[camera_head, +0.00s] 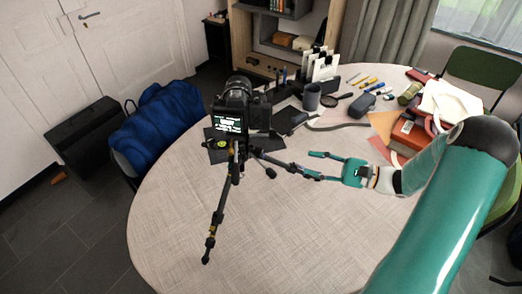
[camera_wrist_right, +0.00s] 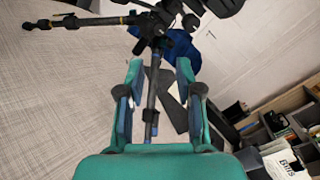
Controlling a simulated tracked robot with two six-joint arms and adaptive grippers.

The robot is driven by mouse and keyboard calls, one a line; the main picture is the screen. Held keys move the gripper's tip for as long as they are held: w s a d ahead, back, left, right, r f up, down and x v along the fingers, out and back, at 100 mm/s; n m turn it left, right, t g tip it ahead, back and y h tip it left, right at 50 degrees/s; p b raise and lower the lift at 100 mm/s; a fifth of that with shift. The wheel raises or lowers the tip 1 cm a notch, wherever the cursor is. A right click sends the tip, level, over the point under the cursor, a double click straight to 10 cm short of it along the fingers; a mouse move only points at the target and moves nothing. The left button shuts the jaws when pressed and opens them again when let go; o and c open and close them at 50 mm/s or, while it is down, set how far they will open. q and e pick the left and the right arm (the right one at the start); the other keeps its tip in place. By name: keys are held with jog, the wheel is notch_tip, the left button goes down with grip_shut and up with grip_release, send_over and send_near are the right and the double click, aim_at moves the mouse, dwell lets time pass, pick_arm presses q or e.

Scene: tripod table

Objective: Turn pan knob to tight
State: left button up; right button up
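A black camera (camera_head: 236,107) with a lit screen sits on a tripod (camera_head: 233,165) standing on the round table. The tripod's head and joints (camera_wrist_right: 160,22) show at the top of the right wrist view. My right gripper (camera_head: 315,165) is open, right of the tripod head. In the right wrist view its teal fingers (camera_wrist_right: 160,70) are apart, with a dark tripod leg (camera_wrist_right: 151,110) showing between them; contact is unclear. My left gripper is out of view.
The round table (camera_head: 170,235) is clear in front. Toward its back stand a mug (camera_head: 311,97), a magnifying glass, pens and a glasses case. Red items (camera_head: 408,135) and papers lie at the right. A chair with a blue jacket (camera_head: 160,125) stands at the left.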

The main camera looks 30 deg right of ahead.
aim_at(256, 151)
jog(key=p+x, duration=0.3)
jog(key=x, duration=1.1)
jog(key=shift+a+p, duration=0.25)
jog(key=shift+p, duration=0.05)
jog(key=shift+w, duration=0.1)
jog(key=shift+f, duration=0.1)
grip_shut()
